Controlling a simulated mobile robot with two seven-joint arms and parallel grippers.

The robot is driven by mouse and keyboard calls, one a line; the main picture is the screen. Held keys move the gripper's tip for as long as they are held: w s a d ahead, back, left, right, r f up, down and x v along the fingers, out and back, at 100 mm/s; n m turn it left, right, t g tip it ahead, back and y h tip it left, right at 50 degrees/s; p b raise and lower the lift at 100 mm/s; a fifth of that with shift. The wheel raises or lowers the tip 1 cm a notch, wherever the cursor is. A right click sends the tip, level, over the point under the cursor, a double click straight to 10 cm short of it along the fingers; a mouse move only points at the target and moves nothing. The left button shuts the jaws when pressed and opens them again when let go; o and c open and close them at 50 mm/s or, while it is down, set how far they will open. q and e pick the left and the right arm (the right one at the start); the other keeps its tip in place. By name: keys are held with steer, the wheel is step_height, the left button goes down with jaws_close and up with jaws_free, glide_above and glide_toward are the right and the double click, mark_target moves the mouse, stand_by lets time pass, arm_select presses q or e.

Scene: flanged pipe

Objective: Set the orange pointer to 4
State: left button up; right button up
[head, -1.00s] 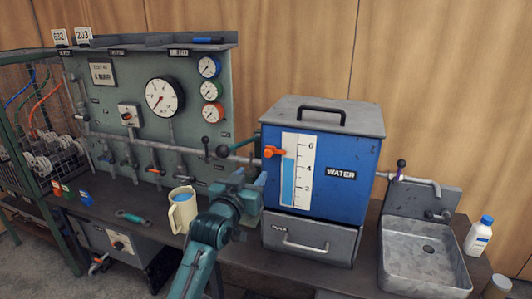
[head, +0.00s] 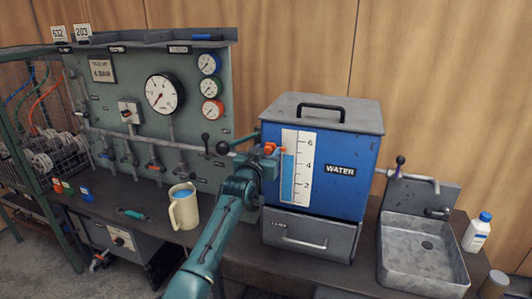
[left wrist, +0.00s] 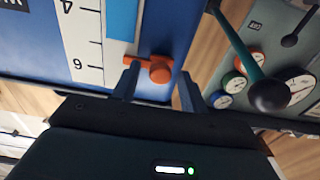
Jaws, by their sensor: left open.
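The orange pointer (head: 270,148) sits on the left edge of the white number scale (head: 301,178) on the blue water tank (head: 347,182). It stands above the 4 mark, close to the 6. My left gripper (head: 265,160) is at the pointer in the head view, and its arm hides the tank's lower left edge. In the left wrist view the tank is turned over. There the orange pointer (left wrist: 157,69) lies between the tips of my open left gripper (left wrist: 158,86), with a gap to the right finger. My right gripper is out of view.
A black-knobbed lever (left wrist: 268,95) is close beside the left gripper in the wrist view. A cream jug (head: 184,210) stands left of my forearm. A gauge panel (head: 140,85) is at the left, a metal sink (head: 424,252) at the right.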

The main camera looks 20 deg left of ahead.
arm_select(q)
steer(key=shift+c, duration=0.3)
jaws_close()
stand_by(0.3)
